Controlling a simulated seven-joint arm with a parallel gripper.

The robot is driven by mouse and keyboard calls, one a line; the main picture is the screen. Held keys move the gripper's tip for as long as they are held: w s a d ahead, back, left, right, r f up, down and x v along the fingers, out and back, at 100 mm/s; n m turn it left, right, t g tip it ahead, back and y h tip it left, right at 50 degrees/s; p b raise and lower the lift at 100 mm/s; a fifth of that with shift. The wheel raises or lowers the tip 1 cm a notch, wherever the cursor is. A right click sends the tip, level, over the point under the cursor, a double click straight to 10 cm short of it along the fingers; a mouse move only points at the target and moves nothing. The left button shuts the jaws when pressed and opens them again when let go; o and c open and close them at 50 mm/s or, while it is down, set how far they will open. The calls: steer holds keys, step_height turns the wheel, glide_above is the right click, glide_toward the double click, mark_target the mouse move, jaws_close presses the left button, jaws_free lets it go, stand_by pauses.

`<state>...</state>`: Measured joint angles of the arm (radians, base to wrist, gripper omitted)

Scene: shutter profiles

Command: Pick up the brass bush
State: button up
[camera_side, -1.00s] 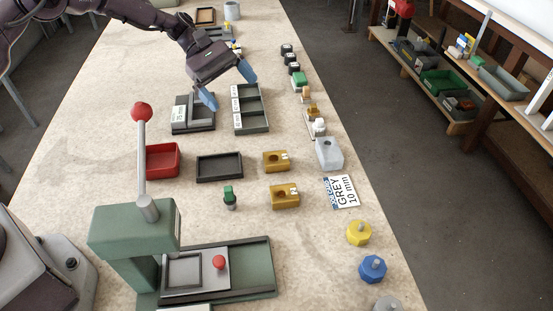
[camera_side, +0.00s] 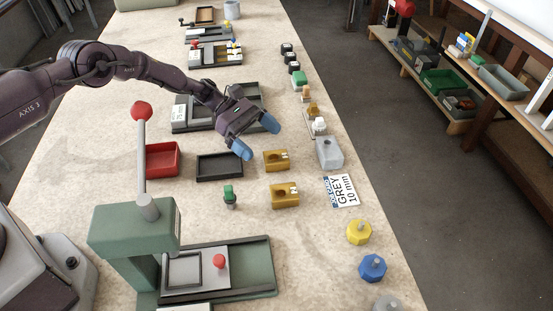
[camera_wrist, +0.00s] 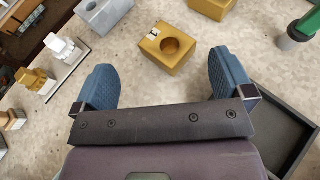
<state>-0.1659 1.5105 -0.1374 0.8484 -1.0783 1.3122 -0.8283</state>
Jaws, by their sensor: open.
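Two brass-coloured blocks, each with a round hole and a small white label, stand on the bench; I cannot tell for sure which brass part is the bush. The farther block (camera_side: 276,161) lies just beyond my gripper (camera_side: 257,136) in the side view. In the wrist view this block (camera_wrist: 168,47) shows ahead, between the open blue fingers of my gripper (camera_wrist: 161,63), apart from both. The nearer block (camera_side: 284,196) also shows in the wrist view (camera_wrist: 213,7), cut by the top edge. Smaller brass-coloured pieces (camera_side: 312,110) stand farther back. My gripper is empty.
A black tray (camera_side: 219,178) and red bin (camera_side: 163,160) lie left of the blocks, with a green-topped piece (camera_side: 229,197) nearby. A green lever press (camera_side: 135,235) stands in front.

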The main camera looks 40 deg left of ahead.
mark_target(279, 158)
steer(key=x, duration=0.5)
steer(key=shift+s, duration=0.2)
steer(key=c, duration=0.9)
steer(key=shift+c, duration=0.3)
